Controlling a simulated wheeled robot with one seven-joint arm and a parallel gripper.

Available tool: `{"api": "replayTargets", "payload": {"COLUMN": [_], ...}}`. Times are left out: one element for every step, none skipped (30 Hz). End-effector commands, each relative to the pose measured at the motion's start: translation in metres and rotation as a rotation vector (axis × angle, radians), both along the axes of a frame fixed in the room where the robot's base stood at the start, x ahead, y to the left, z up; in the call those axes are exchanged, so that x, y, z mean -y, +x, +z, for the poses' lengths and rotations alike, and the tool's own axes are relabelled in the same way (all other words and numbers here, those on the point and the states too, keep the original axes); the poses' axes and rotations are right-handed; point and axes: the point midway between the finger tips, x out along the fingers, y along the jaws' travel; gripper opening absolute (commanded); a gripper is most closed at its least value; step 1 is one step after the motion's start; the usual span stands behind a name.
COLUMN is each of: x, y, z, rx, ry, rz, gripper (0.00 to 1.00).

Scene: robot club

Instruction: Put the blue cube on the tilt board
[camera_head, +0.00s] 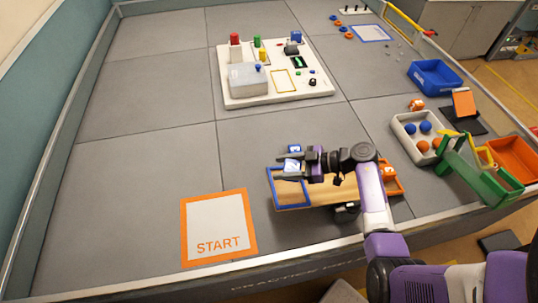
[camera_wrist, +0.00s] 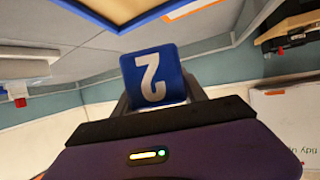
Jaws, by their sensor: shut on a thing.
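The blue cube (camera_head: 293,163) has a white 2 on its face and fills the middle of the wrist view (camera_wrist: 154,78). My gripper (camera_head: 285,166) is shut on it, with a finger on either side. The tilt board (camera_head: 325,193) is a wooden plank with a blue-framed left end and an orange-framed right end. My gripper and cube are over its blue-framed end in the head view. The board's blue edge also shows at the top of the wrist view (camera_wrist: 98,16), apart from the cube. My arm hides part of the board.
A START square (camera_head: 218,227) lies at left. A white console (camera_head: 270,92) stands behind. At right are a tray of balls (camera_head: 400,132), a green ramp (camera_head: 478,178) and a blue bin (camera_head: 434,78).

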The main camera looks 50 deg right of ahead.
Motion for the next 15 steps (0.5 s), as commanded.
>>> {"api": "replayTargets", "payload": {"x": [0.000, 0.000, 0.000, 0.000, 0.000, 0.000, 0.000, 0.000, 0.000, 0.000, 0.000, 0.000, 0.000, 0.000, 0.000], "y": [0.000, 0.000, 0.000, 0.000, 0.000, 0.000, 0.000, 0.000, 0.000, 0.000, 0.000, 0.000, 0.000, 0.000, 0.000], "z": [0.000, 0.000, 0.000, -0.001, -0.001, -0.002, -0.002, -0.003, -0.004, -0.006, -0.007, -0.009, -0.010, -0.012, -0.014], "rx": [0.000, 0.000, 0.000, 0.000, 0.000, 0.000, 0.000, 0.000, 0.000, 0.000, 0.000, 0.000, 0.000, 0.000, 0.000], "ry": [0.000, 0.000, 0.000, 0.000, 0.000, 0.000, 0.000, 0.000, 0.000, 0.000, 0.000, 0.000, 0.000, 0.000, 0.000], "rz": [0.000, 0.000, 0.000, 0.000, 0.000, 0.000, 0.000, 0.000, 0.000, 0.000, 0.000, 0.000, 0.000, 0.000, 0.000], "gripper": [0.00, 0.00, 0.00, 0.00, 0.00, 0.00, 0.00, 0.00, 0.00, 0.00, 0.00, 0.00, 0.00, 0.00, 0.00]}}
